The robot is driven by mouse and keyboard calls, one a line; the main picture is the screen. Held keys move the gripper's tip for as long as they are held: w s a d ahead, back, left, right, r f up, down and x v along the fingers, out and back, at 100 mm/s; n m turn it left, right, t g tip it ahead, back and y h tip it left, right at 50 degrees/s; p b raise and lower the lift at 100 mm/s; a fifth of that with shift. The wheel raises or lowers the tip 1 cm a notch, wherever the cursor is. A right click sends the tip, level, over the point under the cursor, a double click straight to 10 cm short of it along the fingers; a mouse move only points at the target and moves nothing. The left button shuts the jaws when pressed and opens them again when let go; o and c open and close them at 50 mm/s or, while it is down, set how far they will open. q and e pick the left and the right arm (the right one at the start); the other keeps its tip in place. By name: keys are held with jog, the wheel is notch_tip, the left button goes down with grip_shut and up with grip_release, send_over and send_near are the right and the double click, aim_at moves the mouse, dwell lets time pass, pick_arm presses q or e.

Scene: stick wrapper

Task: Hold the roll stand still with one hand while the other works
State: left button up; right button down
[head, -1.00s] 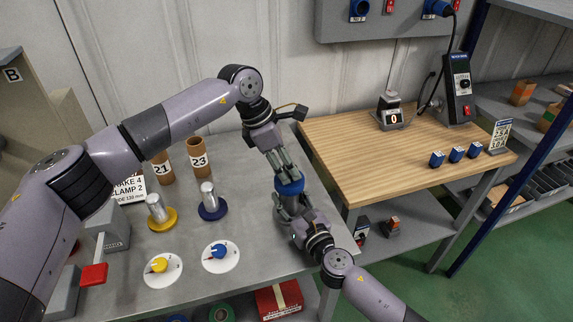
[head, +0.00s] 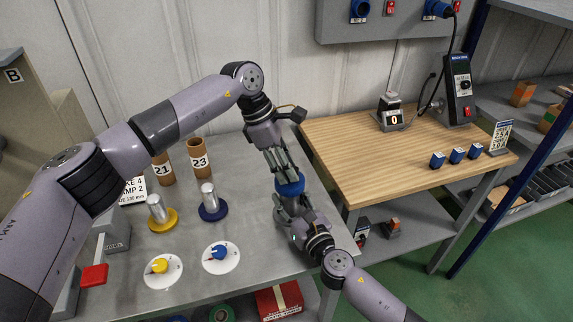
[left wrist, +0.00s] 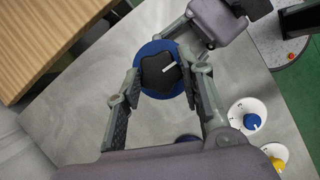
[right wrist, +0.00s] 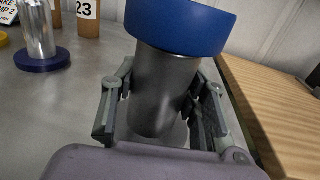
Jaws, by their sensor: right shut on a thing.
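The roll stand (head: 291,187) is an upright dark grey cylinder with a blue top, near the right end of the grey bench. A black knob (left wrist: 160,75) with a white mark sits on its blue top in the left wrist view. My left gripper (head: 285,170) points down from above, its fingers apart on either side of the knob with gaps visible. My right gripper (head: 288,207) is shut around the grey cylinder (right wrist: 162,90), below the blue top. The far side of the grip is hidden by the cylinder.
On the grey bench (head: 255,240) stand two cardboard tubes marked 21 (head: 162,168) and 23 (head: 199,158), metal posts on yellow (head: 162,221) and blue (head: 213,211) bases, and yellow and blue dials (head: 221,257). A wooden table (head: 400,155) adjoins on the right.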

pick_arm(q)
jog(key=o, duration=0.5)
jog(key=shift+c, duration=0.2)
jog(key=v, duration=1.2)
jog(key=shift+a, duration=0.1)
pick_arm(e)
jog(key=c, duration=0.9)
grip_release()
jog(key=shift+o, duration=0.2)
